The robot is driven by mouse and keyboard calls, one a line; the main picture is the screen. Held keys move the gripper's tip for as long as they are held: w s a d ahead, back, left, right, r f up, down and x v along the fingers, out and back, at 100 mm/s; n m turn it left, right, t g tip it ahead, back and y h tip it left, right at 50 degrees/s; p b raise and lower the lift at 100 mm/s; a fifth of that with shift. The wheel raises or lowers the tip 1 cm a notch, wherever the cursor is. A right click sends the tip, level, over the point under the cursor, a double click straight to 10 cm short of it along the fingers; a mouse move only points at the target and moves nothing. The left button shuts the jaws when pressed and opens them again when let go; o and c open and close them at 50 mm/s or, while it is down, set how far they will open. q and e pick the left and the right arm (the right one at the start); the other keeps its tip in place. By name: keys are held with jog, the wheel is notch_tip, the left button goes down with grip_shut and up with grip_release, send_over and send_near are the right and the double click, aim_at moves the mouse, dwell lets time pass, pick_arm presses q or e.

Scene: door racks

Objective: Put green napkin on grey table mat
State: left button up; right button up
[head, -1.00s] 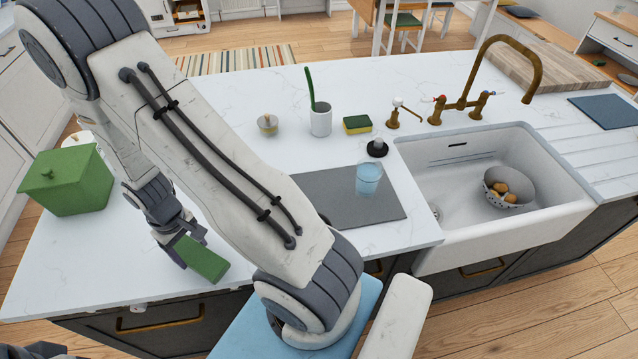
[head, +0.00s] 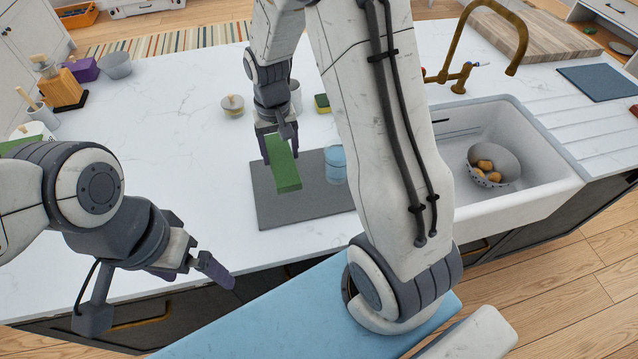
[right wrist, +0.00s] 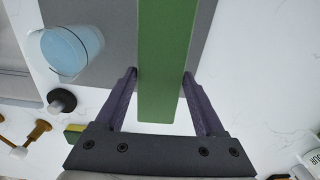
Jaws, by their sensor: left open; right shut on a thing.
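The green napkin (head: 283,165) is a folded green block. My right gripper (head: 277,140) is shut on it and holds it over the left part of the grey table mat (head: 305,205). In the right wrist view the napkin (right wrist: 165,60) runs between the two fingers (right wrist: 160,100), with the mat (right wrist: 105,20) behind it. I cannot tell the exact height of the napkin above the mat. My left gripper (head: 210,268) is over the front edge of the counter, away from the napkin, open and empty.
A blue glass (head: 335,165) stands on the mat's right part; it also shows in the right wrist view (right wrist: 72,50). The white sink (head: 520,200) with a bowl (head: 492,165) lies to the right. A small pot (head: 232,106) stands behind the mat. The counter left of the mat is clear.

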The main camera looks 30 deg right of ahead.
jog(key=shift+w+r+m, duration=0.15)
jog(key=shift+r+m, duration=0.1)
jog(key=shift+m, duration=0.05)
notch_tip(320, 180, down, 9)
jog(key=shift+r+p, duration=0.15)
jog(key=shift+p, duration=0.95)
jog(key=shift+f, duration=0.2)
jog(key=shift+f, duration=0.15)
jog(key=o, duration=1.3)
